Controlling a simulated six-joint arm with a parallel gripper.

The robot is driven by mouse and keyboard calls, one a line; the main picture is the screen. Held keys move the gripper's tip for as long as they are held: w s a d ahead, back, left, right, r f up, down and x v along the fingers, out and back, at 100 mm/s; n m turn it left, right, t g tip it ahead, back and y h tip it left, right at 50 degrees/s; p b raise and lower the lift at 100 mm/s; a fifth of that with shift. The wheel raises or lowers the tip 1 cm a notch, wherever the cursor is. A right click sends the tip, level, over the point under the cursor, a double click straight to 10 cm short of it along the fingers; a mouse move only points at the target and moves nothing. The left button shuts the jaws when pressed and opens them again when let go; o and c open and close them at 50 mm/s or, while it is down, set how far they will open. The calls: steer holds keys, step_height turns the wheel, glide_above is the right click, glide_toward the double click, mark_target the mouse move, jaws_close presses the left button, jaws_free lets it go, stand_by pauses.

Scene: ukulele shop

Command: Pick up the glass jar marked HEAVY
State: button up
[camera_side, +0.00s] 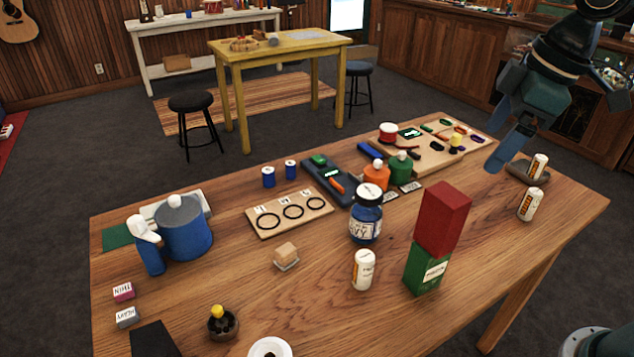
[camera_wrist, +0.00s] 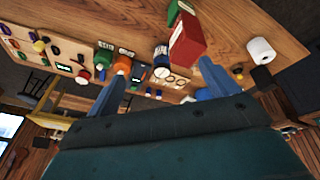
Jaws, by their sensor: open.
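A red block (camera_side: 443,218) sits on a green box (camera_side: 427,268), right of the jar. Orange (camera_side: 376,176) and green (camera_side: 400,168) bottles stand behind it. A white canister (camera_side: 363,270) stands in front. A small grey box (camera_side: 127,317) also reads HEAVY.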

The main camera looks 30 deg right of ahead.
steer(key=w+a+f+n+g, duration=0.25)
steer(key=w+n, duration=0.35)
steer(key=w, duration=0.4)
steer(key=n, duration=0.5)
glide_toward(370, 191)
steer(key=shift+w+d+r+g, duration=0.25)
steer(key=shift+w+g, duration=0.15)
steer(key=shift+g, duration=0.05)
steer(key=shift+a+f, duration=0.15)
steer(key=shift+f, duration=1.3)
steer(key=shift+a+f, duration=0.15)
steer(key=shift+f, duration=1.3)
steer(key=shift+a+f, duration=0.2)
steer(key=shift+f, duration=1.2)
steer(key=shift+f, duration=0.1)
steer(key=shift+a+f, duration=0.15)
steer(key=shift+f, duration=1.1)
steer(key=shift+a+f, duration=0.2)
steer(key=shift+f, duration=1)
steer(key=shift+c, duration=0.5)
